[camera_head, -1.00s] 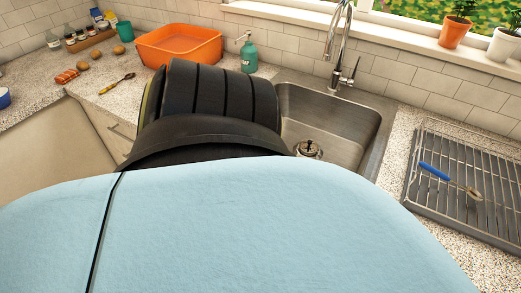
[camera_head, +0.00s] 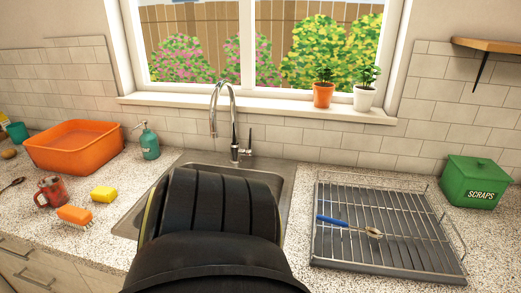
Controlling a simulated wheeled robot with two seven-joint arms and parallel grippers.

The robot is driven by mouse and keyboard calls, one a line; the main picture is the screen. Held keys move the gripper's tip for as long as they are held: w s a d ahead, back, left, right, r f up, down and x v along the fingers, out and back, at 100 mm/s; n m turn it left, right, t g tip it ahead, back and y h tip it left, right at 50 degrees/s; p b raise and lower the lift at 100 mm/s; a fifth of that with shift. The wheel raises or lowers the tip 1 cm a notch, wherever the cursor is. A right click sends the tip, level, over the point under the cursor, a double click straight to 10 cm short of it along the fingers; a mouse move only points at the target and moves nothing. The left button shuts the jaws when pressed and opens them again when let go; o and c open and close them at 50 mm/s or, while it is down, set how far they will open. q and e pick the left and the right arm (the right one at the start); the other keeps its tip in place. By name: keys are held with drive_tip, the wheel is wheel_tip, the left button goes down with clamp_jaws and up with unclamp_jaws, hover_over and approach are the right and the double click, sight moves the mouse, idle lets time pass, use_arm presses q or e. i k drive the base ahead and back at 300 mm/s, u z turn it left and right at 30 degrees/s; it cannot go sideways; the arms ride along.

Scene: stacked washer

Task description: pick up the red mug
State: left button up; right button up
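The red mug (camera_head: 52,191) stands on the speckled counter at the left, in front of the orange basin. Its handle points left. A dark, ribbed part of my own body fills the lower middle and covers much of the sink. Neither of my grippers shows in the view.
The orange basin (camera_head: 74,146) and a teal soap bottle (camera_head: 148,142) stand behind. The sink (camera_head: 286,186) with its tall faucet (camera_head: 234,130) is in the middle. A drying rack (camera_head: 385,262) holding a blue-handled utensil and a green scraps bin (camera_head: 478,182) are at the right.

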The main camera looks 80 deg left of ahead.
sight(53, 188)
drive_tip(key=i, duration=0.25)
drive_tip(key=u, duration=4.25)
